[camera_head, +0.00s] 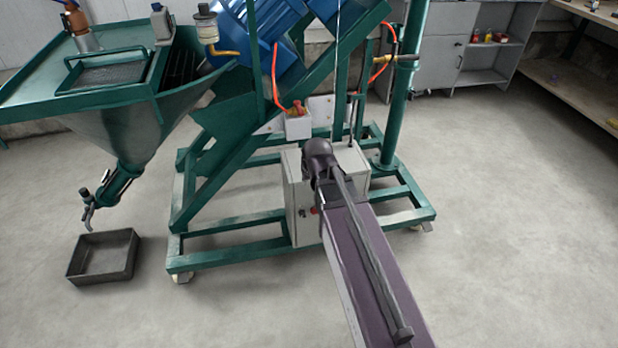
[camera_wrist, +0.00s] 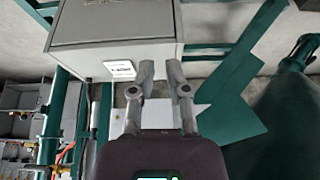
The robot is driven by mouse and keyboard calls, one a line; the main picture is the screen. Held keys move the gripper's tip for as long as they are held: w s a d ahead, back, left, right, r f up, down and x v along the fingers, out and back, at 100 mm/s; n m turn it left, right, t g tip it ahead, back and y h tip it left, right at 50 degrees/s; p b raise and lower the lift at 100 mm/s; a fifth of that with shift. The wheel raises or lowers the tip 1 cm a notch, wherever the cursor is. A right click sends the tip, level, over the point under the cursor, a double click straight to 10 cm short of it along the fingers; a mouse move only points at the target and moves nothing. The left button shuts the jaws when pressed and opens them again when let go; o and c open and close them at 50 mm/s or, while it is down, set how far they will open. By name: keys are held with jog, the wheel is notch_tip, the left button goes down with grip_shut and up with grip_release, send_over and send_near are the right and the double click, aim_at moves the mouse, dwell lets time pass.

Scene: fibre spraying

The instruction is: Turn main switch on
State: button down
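A light grey control box (camera_head: 300,206) stands low in the green frame. Small red and dark controls (camera_head: 312,210) show on its front, partly beside my arm; I cannot tell which control is the main switch. In the wrist view the grey box (camera_wrist: 100,30) fills the upper left and bears a white label (camera_wrist: 120,69). My gripper (camera_wrist: 161,70) has its two fingers apart with nothing between them, and their tips appear near the box's edge, by the label. No contact can be made out. In the head view my arm hides the gripper and part of the box.
The green machine frame (camera_head: 225,255) surrounds the box with bars and posts. A small box with an orange cable (camera_head: 297,124) sits above it. A dark tray (camera_head: 103,258) lies on the floor at left. The floor (camera_head: 510,220) at right is clear.

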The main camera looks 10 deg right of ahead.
jog(key=s+f+g, duration=0.1)
jog(key=s+g, duration=0.3)
jog(key=s, duration=0.8)
jog(key=shift+s+f+g, duration=0.25)
jog(key=shift+s+g, duration=0.05)
jog(key=shift+g, duration=0.1)
